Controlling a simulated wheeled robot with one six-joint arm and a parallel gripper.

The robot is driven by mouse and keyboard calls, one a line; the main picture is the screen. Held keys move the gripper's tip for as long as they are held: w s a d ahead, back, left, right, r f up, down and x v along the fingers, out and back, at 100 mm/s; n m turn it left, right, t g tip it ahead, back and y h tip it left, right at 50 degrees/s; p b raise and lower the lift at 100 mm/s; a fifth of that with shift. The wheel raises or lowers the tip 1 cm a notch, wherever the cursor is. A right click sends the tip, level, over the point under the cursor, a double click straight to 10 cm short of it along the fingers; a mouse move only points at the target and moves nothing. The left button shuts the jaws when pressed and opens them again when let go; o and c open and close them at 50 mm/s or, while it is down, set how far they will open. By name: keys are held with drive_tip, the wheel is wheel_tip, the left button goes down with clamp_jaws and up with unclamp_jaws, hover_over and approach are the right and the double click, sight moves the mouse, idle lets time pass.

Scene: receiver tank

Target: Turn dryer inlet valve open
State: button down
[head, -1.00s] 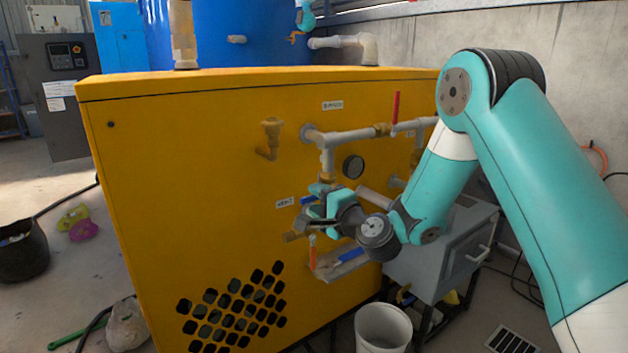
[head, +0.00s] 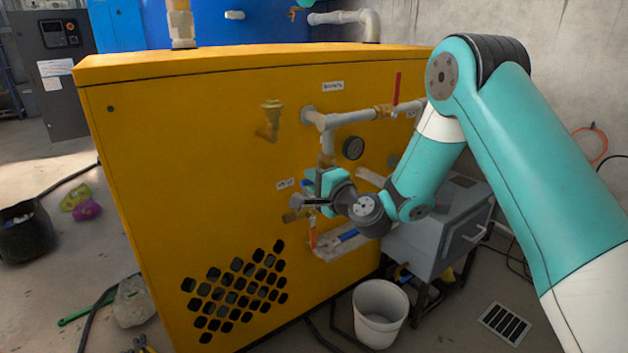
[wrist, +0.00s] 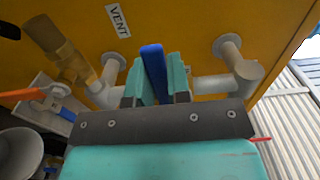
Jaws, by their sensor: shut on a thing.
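A blue valve handle (wrist: 153,72) stands between the two teal fingers of my gripper (wrist: 160,78) in the wrist view. The fingers are shut on it. The handle belongs to the pipework on the yellow cabinet's face, beside a label reading "VENT" (wrist: 119,20). In the head view my gripper (head: 311,200) is at this pipe, right of a small white label (head: 285,184) too small to read. It hides most of the handle and valve body there. No dryer inlet wording is readable.
Nearby are an orange handle (head: 312,235), a lower blue handle (head: 348,235), a gauge (head: 353,148) and a red handle (head: 397,88) on the upper pipe. A grey box (head: 440,230) and white bucket (head: 380,312) stand to the right and below.

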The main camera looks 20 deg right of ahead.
drive_tip(key=shift+f, duration=0.15)
wheel_tip(320, 180, down, 2)
drive_tip(key=n+b, duration=0.3)
drive_tip(key=b, duration=0.1)
drive_tip(key=shift+d+f, duration=0.1)
drive_tip(key=n+b, duration=0.1)
drive_tip(key=b, duration=0.1)
drive_tip(key=f+n+b, duration=0.1)
drive_tip(key=n+b, duration=0.1)
drive_tip(key=shift+w+d+f, duration=0.1)
drive_tip(key=shift+w+d, duration=0.05)
drive_tip(key=shift+d, duration=0.2)
drive_tip(key=c, duration=1.1)
unclamp_jaws()
drive_tip(key=shift+o, duration=0.2)
